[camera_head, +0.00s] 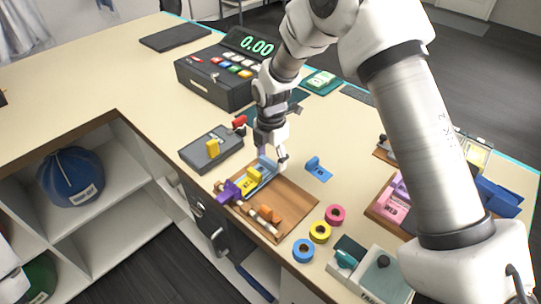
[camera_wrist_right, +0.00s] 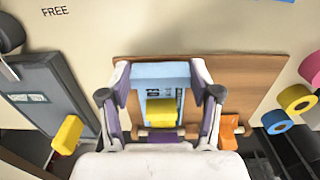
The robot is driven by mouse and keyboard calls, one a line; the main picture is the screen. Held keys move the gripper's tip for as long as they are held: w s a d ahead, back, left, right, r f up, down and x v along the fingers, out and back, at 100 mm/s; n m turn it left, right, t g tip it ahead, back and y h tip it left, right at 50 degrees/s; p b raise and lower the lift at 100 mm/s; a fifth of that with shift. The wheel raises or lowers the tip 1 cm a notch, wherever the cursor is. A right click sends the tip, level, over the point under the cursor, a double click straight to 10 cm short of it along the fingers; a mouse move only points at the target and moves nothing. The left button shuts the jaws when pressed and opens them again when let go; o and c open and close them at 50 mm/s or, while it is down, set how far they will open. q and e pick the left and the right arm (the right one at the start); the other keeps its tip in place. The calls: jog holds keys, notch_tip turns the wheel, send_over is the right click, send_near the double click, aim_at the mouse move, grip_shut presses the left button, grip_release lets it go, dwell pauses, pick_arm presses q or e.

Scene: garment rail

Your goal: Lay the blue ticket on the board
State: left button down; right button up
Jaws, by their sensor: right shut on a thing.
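My right gripper (camera_head: 270,163) is shut on a light-blue ticket (camera_wrist_right: 160,72) over the brown wooden board (camera_head: 292,206). In the right wrist view the fingers (camera_wrist_right: 160,97) stand on both sides of it. A yellow block (camera_wrist_right: 161,113) shows in front of the ticket's patterned face. The ticket is close over the board's far-left part; I cannot tell whether it touches. A rod along the board's near edge carries a purple piece (camera_head: 230,191) and an orange piece (camera_head: 267,213). My left gripper is not in view.
A mid-blue piece (camera_head: 318,168) lies on the counter right of the board. Pink, yellow and blue rings (camera_head: 319,232) lie at its near right. A grey device (camera_head: 212,150) with a yellow block is at its left; a cash register (camera_head: 226,70) stands behind. Pink pieces (camera_head: 393,204) sit further right.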

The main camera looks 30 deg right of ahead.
jog(key=shift+f+p, duration=0.15)
jog(key=shift+p, duration=0.4)
dwell(0.9)
jog(key=o, duration=1)
jog(key=shift+o, duration=0.2)
jog(key=shift+r+p, duration=2.25)
jog(key=shift+r, duration=0.25)
notch_tip(320, 180, up, 5)
jog(key=p, duration=0.4)
